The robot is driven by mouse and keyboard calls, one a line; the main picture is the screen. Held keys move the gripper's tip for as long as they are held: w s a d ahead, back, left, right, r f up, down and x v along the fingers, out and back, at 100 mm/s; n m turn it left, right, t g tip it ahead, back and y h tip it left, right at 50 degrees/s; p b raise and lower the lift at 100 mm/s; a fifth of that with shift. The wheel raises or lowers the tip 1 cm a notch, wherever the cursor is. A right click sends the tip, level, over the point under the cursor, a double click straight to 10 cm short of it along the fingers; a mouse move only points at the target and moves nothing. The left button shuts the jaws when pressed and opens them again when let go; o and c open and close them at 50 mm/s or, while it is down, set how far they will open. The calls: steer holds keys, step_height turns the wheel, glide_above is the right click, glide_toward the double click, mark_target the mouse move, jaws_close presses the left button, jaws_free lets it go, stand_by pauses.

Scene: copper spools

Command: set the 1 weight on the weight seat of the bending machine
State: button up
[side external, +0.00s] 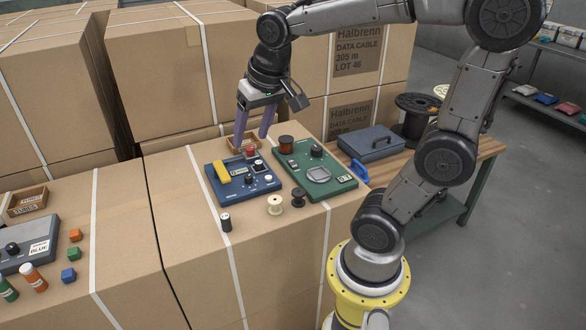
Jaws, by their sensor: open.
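My gripper (253,138) has two purple fingers pointing down, spread apart with nothing visible between them. It is above the back of a blue device (243,187) and close to a small wooden tray (231,143). The blue device carries a yellow block, a dark knob and pale round parts; a red piece (250,152) shows at its back edge. A green device (330,186) to the right carries a copper-coloured spool, a knob and a grey square plate. I cannot tell which device is the bending machine, where its weight seat is, or which piece is the 1 weight.
A dark cylinder (225,222), a cream spool (275,205) and a black spool (298,197) stand in front of the devices. A blue-grey case (370,145) lies at right. Tall cartons (160,75) rise behind.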

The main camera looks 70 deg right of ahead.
steer(key=s+a+f+n+t, duration=0.1)
steer(key=s+a+n, duration=0.2)
steer(key=s, duration=0.2)
steer(key=s+a+f+n+y, duration=0.1)
steer(key=s+a+n, duration=0.2)
steer(key=s, duration=0.3)
steer(key=shift+a+f+t, duration=0.25)
steer(key=shift+a+t, duration=0.1)
steer(key=shift+t, duration=0.05)
